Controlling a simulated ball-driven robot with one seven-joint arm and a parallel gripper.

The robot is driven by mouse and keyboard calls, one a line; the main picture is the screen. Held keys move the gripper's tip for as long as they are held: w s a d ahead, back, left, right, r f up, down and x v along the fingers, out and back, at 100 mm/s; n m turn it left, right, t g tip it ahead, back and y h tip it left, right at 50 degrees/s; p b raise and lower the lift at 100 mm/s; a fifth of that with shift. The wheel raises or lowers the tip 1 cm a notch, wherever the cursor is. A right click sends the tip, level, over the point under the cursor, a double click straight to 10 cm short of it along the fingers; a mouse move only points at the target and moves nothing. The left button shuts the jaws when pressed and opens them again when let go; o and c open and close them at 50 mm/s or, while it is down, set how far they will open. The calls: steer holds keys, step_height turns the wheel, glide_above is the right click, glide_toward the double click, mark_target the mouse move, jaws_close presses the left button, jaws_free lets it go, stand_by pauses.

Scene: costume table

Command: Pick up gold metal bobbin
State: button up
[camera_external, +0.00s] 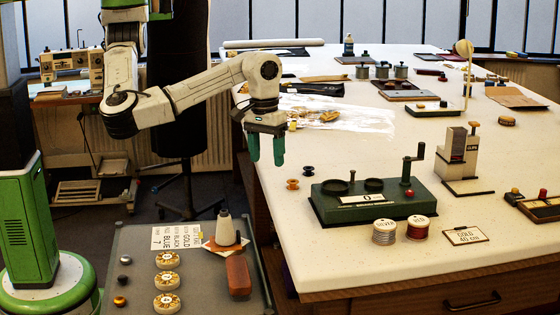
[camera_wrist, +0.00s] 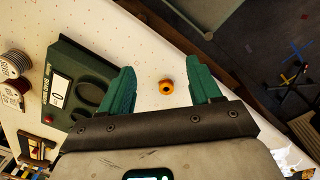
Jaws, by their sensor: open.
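A small gold-orange bobbin (camera_external: 292,184) stands on the white table near its left edge, beside a dark bobbin (camera_external: 308,170). In the wrist view the gold bobbin (camera_wrist: 166,87) shows its dark centre hole and lies in the gap between the two green fingers, beyond the palm. My gripper (camera_external: 266,158) is open and empty, pointing down above the table edge, higher than the bobbins and a little left of them. My gripper (camera_wrist: 161,75) touches nothing in the wrist view. The dark bobbin is not visible there.
A green winding machine (camera_external: 362,203) with a crank stands right of the bobbins; its body also shows in the wrist view (camera_wrist: 88,65). Silver (camera_external: 384,232) and red (camera_external: 418,228) spools stand before it. A grey tray (camera_external: 137,240) holds a thread cone and labelled discs.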

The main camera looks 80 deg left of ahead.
steer(key=w+a+r+m+p, duration=0.1)
steer(key=w+a+m+p, duration=0.3)
steer(key=w+a+m, duration=0.5)
steer(key=m, duration=0.2)
glide_above(293, 184)
steer(key=a, duration=0.2)
steer(key=f, duration=0.5)
steer(key=shift+w+d, duration=0.2)
steer(key=shift+w, duration=0.2)
steer(key=shift+s+f+p, duration=0.1)
steer(key=shift+f+p, duration=0.65)
steer(key=shift+f, duration=2.15)
steer(key=shift+c, duration=0.4)
steer(key=c, duration=1)
